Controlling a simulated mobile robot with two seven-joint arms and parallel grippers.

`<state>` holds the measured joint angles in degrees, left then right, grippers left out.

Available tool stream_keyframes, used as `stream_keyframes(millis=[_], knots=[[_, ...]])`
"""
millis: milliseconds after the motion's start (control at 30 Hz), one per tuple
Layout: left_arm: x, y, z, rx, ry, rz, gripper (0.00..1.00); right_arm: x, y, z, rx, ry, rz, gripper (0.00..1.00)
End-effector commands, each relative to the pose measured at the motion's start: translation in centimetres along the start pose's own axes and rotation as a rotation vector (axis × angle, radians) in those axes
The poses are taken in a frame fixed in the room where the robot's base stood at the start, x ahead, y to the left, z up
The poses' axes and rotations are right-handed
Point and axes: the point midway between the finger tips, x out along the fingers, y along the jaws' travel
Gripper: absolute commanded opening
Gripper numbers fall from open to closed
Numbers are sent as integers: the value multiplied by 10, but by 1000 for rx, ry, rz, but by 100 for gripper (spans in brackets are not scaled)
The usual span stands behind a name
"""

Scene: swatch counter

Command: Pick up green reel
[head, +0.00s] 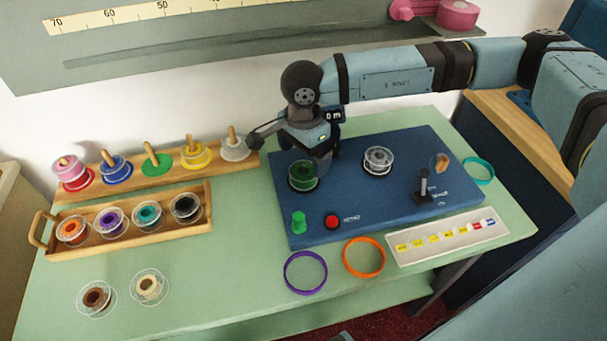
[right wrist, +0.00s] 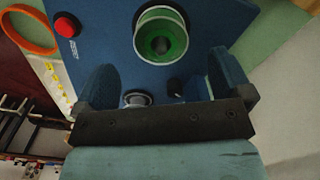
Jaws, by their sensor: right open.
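The green reel (head: 303,181) sits on the blue board, near its left end, with clear flanges and a dark core. In the right wrist view the green reel (right wrist: 175,42) lies just beyond my open fingers, centred between them. My right gripper (head: 322,158) is above and beside the reel at its back right, partly overlapping it in the head view. In the right wrist view my right gripper (right wrist: 163,75) has its two blue fingers wide apart with nothing held. My left gripper is not in view.
The blue board (head: 345,205) also bears a clear reel (head: 378,160), a green knob (head: 298,222), a red button (head: 332,222) and a black lever (head: 423,186). A peg rack (head: 130,178) and a wooden tray (head: 150,238) stand left. Purple (head: 305,273) and orange rings (head: 364,257) lie in front.

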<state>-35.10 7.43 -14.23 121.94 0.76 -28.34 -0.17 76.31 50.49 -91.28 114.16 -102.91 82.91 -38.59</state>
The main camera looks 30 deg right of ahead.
Motion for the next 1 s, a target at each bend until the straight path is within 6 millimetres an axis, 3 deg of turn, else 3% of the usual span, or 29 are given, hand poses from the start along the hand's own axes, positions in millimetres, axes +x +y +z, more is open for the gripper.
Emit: stream_keyframes(millis=[400, 700, 933, 1000], knots=[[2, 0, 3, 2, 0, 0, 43, 49, -1, -1, 0, -1, 1, 97], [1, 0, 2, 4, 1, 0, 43, 54, -1, -1, 0, -1, -1, 97], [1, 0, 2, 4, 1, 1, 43, 54, -1, -1, 0, -1, -1, 44], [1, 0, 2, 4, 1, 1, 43, 54, -1, -1, 0, -1, -1, 44]])
